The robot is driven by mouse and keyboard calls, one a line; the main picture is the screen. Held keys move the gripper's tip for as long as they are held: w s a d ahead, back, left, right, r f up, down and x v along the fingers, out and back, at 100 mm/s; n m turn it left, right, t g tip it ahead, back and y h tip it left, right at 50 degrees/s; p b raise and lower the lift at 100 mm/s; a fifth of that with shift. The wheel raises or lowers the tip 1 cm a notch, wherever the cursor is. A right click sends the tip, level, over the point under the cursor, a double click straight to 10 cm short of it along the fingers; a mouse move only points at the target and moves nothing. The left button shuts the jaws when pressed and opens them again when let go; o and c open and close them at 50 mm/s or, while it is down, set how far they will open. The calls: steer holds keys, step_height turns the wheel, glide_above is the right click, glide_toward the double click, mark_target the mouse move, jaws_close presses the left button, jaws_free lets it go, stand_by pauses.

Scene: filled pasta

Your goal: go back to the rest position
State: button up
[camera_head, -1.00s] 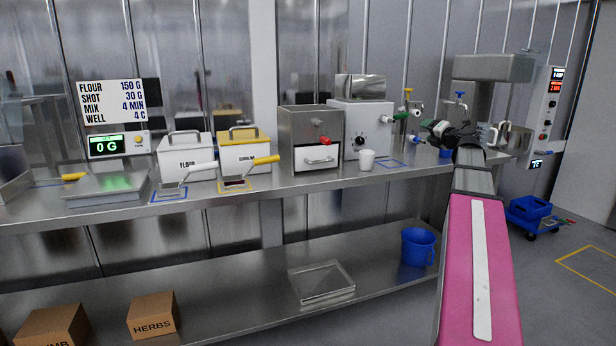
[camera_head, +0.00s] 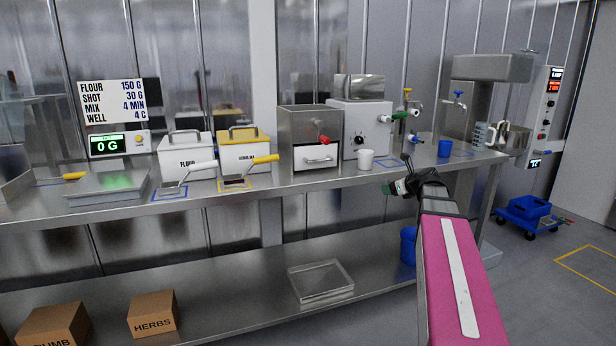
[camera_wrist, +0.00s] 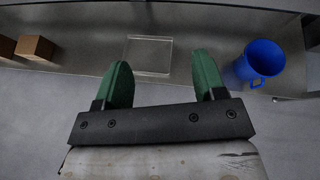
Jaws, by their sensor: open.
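My gripper (camera_head: 396,187) is at the end of my pink arm, in front of the counter's front edge on the right side. In the wrist view its two green fingers (camera_wrist: 164,85) are spread apart with nothing between them. The wrist camera looks down toward the lower shelf (camera_wrist: 90,60) and the floor. The gripper touches nothing that I can see.
On the lower shelf are a clear tray (camera_head: 320,280) and a blue bucket (camera_wrist: 262,60), partly behind my arm in the head view. A blue cart (camera_head: 530,212) stands right.

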steer(key=s+a+f+n+g+h, duration=0.1)
steer(key=s+a+f+n+g, duration=0.1)
steer(key=s+a+f+n, duration=0.3)
steer(key=s+a+f+n+g, duration=0.1)
steer(key=s+f+n+g, duration=0.1)
steer(key=f+n, duration=0.35)
steer(key=s+a+f+n+g+h, duration=0.1)
steer(key=s+a+f+n+g, duration=0.2)
steer(key=f, duration=0.5)
steer(key=s+a+f+n+g+h, duration=0.2)
steer(key=s+f+n, duration=0.4)
steer(key=s+n, duration=0.1)
steer(key=s+a+f+n+g+h, duration=0.2)
steer(key=s+f+n, duration=0.4)
steer(key=s+n, duration=0.2)
steer(key=shift+s+f, duration=0.2)
steer(key=shift+s, duration=0.15)
